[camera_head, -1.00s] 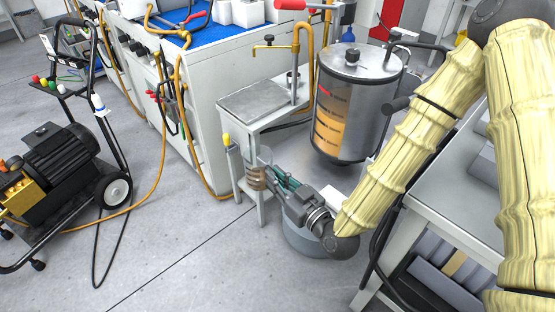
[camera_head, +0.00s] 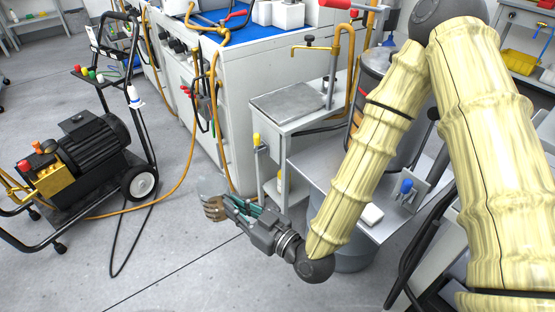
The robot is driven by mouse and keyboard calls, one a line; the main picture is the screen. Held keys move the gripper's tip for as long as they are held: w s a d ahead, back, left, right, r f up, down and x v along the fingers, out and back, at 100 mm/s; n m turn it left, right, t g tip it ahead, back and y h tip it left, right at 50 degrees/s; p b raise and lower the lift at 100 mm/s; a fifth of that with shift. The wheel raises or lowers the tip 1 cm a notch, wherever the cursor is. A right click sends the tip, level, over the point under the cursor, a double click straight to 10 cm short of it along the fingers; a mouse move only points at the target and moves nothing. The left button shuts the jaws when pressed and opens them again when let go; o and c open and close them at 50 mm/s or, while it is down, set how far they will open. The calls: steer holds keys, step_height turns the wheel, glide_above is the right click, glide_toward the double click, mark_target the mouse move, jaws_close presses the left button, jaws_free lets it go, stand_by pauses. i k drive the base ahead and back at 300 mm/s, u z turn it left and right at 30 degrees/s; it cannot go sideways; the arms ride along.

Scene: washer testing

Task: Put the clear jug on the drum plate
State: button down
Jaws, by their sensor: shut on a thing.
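The clear jug (camera_head: 210,189) is see-through, with brown in its lower part. It is small and partly blurred into the grey floor behind it. My gripper (camera_head: 230,204) is shut on the jug's right side and holds it in front of the stand, to its left in the picture. A flat metal plate (camera_head: 290,101) tops the small white stand. A tall metal drum (camera_head: 373,72) stands right of it, mostly behind my arm, with a grey metal surface (camera_head: 325,172) around its foot. I cannot tell which of these flat surfaces is the drum plate.
A white bench (camera_head: 255,75) with a blue top stands behind. A wheeled black pump (camera_head: 85,150) with a yellow hose is at left. A white block (camera_head: 370,216) and a blue-knobbed fitting (camera_head: 406,187) are on the grey surface. Open floor (camera_head: 190,265) lies below the jug.

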mark_target(309, 164)
steer(key=u, duration=1.5)
steer(key=i, duration=0.65)
steer(key=z, duration=2.75)
